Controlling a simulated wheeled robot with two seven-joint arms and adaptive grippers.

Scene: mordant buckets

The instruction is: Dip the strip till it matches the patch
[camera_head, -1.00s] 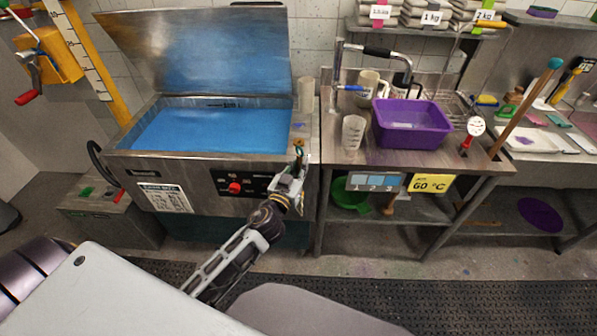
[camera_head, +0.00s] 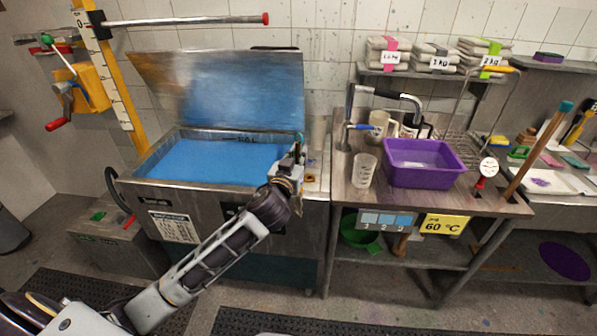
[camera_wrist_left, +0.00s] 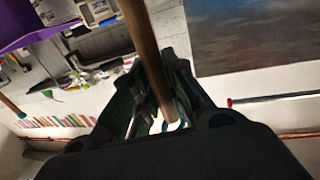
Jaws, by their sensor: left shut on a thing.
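My left gripper (camera_head: 297,163) is at the front right corner of the steel vat, over its rim. In the left wrist view, my gripper (camera_wrist_left: 168,118) is shut on a brown wooden stick (camera_wrist_left: 143,45). A small teal tip (camera_head: 300,139) shows just above the gripper in the head view. The vat holds blue liquid (camera_head: 210,162), and its lid (camera_head: 220,90) stands open behind. A card with blue patches (camera_head: 386,220) numbered 1, 2, 3 hangs on the bench front. I cannot make out a strip on the stick. My right gripper is out of view.
A purple tub (camera_head: 424,172) and a clear beaker (camera_head: 364,170) stand on the bench (camera_head: 345,195) right of the vat. A wooden stick with a teal tip (camera_head: 540,148) leans farther right. A yellow post with a bar (camera_head: 190,21) stands left.

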